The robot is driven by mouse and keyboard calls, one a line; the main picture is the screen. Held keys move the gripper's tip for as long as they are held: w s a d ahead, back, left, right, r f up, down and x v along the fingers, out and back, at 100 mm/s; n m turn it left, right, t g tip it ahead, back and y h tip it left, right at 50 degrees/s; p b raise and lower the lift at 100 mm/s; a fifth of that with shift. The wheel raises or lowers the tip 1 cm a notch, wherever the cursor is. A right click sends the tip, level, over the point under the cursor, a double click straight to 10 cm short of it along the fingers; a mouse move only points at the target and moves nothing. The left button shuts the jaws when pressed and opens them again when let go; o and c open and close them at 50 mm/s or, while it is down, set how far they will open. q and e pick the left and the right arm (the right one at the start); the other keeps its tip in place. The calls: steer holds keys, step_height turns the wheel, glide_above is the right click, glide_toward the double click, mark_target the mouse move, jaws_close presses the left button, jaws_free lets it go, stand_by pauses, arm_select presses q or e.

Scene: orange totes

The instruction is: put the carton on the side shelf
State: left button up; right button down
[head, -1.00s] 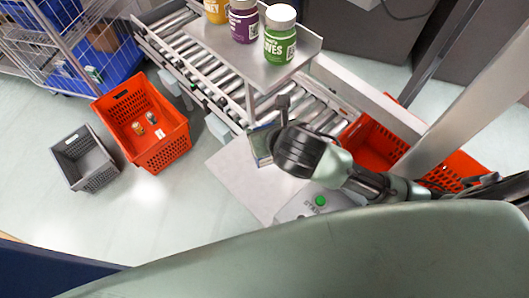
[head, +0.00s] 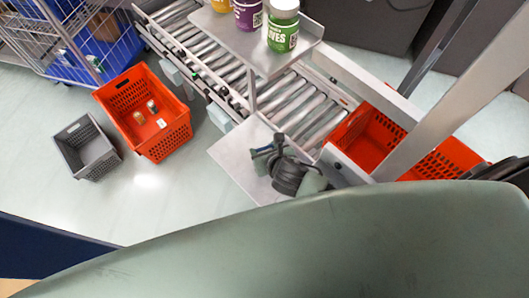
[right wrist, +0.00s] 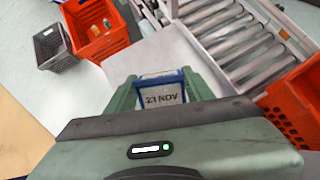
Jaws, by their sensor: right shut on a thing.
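The carton (right wrist: 162,92) is a small blue and white pack marked "21 NOV", seen between the two green fingers in the right wrist view. My right gripper (right wrist: 162,88) is shut on it. In the head view my right gripper (head: 265,158) is over the side shelf (head: 229,153), a pale flat plate beside the roller conveyor; the carton is mostly hidden there by the fingers and wrist. The shelf also shows beyond the carton in the right wrist view (right wrist: 140,60). I cannot tell whether the carton touches the shelf. My left gripper is not in view.
The roller conveyor (head: 293,101) runs behind the shelf. A raised metal ledge (head: 233,40) holds several jars, including a green one (head: 283,27). An orange tote (head: 167,140) with small items and a grey crate (head: 91,152) stand at left. Another orange tote (head: 365,139) is at right.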

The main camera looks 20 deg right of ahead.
step_height(320, 180, down, 2)
steer(key=shift+f, duration=0.4)
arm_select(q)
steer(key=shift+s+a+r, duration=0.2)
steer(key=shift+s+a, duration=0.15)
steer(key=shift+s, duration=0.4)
arm_select(e)
steer(key=shift+f, duration=0.1)
steer(key=c, duration=0.6)
jaws_free()
steer(key=shift+f, duration=0.1)
